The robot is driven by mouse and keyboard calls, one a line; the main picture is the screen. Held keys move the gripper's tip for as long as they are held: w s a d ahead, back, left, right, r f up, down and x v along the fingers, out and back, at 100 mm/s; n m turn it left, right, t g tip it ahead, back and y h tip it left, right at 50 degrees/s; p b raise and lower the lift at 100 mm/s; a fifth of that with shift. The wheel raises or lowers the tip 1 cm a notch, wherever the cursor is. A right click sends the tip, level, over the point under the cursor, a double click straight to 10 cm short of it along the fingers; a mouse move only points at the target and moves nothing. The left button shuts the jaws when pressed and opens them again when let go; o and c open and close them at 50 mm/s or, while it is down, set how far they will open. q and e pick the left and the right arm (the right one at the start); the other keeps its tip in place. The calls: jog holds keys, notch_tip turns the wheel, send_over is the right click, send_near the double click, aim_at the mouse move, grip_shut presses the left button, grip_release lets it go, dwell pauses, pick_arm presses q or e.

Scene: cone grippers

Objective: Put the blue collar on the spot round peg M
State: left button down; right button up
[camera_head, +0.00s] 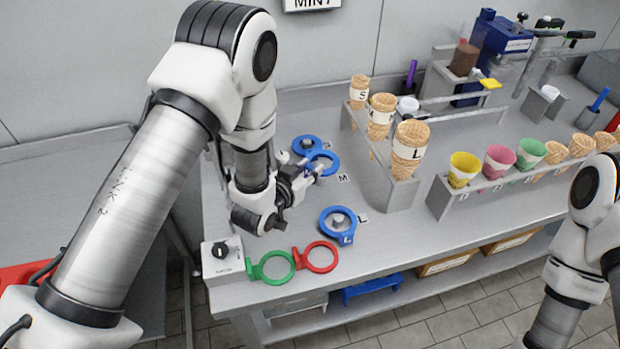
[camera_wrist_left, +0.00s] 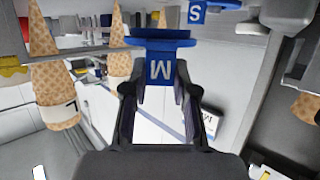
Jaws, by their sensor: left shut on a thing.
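My left gripper (camera_head: 309,174) is shut on the tab of the blue collar marked M (camera_head: 334,164). In the left wrist view, the fingers (camera_wrist_left: 158,88) close on this tab, and the letter M (camera_wrist_left: 160,69) shows upside down. The collar's ring is by the table label M (camera_head: 343,177). The peg there is mostly hidden by the gripper and collar, so I cannot tell whether the ring is around it or above it. Another blue collar (camera_head: 306,144), marked S in the wrist view (camera_wrist_left: 207,5), lies just behind. My right gripper is out of view.
A blue collar marked L (camera_head: 346,239) lies around a peg at the label L. A green ring (camera_head: 271,279) and a red ring (camera_head: 318,270) are at the front edge, beside a grey knob box (camera_head: 222,262). A cone rack (camera_head: 400,192) stands to the right.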

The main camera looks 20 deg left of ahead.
pick_arm(q)
notch_tip(320, 180, down, 4)
jog(key=shift+r, duration=0.25)
jog(key=shift+s+f+b, duration=0.35)
jog(key=shift+f+b, duration=0.1)
jog(key=shift+f, duration=0.05)
jog(key=c, duration=0.9)
grip_release()
jog(key=shift+s+f, duration=0.1)
jog(key=shift+f, duration=0.05)
jog(key=shift+r+p, duration=0.65)
jog(key=shift+p, duration=0.05)
jog(key=shift+s+a+f+b, duration=0.1)
jog(key=shift+s+f+b, duration=0.15)
jog(key=shift+s+b, duration=0.25)
jog(key=v, duration=0.3)
jog(key=r+b+v, duration=0.1)
jog(key=v, duration=0.2)
jog(key=shift+w, duration=0.15)
